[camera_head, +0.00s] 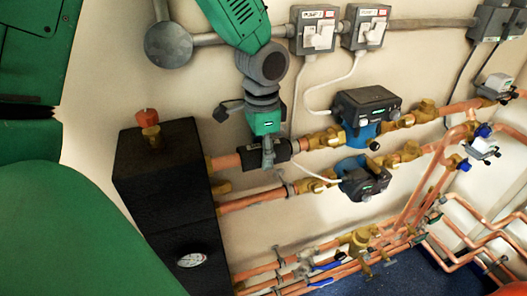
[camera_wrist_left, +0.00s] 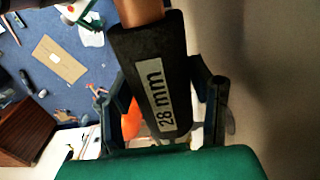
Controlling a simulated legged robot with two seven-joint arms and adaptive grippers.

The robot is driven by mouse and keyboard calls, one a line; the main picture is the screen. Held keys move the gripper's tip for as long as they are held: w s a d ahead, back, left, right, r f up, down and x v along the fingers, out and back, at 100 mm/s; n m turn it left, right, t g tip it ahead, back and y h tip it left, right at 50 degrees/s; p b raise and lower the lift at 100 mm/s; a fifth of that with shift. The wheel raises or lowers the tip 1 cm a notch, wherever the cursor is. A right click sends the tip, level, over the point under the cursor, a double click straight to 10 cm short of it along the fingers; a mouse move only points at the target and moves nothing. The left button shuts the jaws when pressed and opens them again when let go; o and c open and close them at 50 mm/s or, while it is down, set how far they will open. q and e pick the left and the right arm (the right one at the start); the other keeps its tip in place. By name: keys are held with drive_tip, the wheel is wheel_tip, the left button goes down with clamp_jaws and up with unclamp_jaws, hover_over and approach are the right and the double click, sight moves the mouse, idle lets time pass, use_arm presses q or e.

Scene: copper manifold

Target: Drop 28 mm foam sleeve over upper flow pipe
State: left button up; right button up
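The black foam sleeve (camera_head: 281,150) sits around the upper flow pipe (camera_head: 226,162). Bare copper shows on both sides of it in the head view. In the left wrist view the sleeve (camera_wrist_left: 150,70) fills the middle, its white "28 mm" label facing the camera, with copper pipe (camera_wrist_left: 140,10) coming out of its top end. My left gripper (camera_head: 268,155) is at the sleeve, reaching down from above. Its fingers (camera_wrist_left: 158,85) lie along both sides of the sleeve and appear to press on it. Whether the sleeve's slit is closed is hidden. My right gripper is not visible.
A black insulated box with a gauge (camera_head: 190,260) and red-capped valve (camera_head: 147,118) stands left of the sleeve. Right are brass fittings and two pumps (camera_head: 366,105). A lower pipe (camera_head: 250,200) runs close below. Switch boxes (camera_head: 314,30) are on the wall.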

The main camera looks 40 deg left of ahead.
use_arm(q)
drive_tip(key=o, duration=0.3)
drive_tip(key=shift+r, duration=0.1)
wheel_tip(320, 180, up, 12)
drive_tip(key=shift+w+a+f, duration=0.1)
drive_tip(key=shift+f, duration=0.1)
idle(0.4)
drive_tip(key=shift+f, duration=0.1)
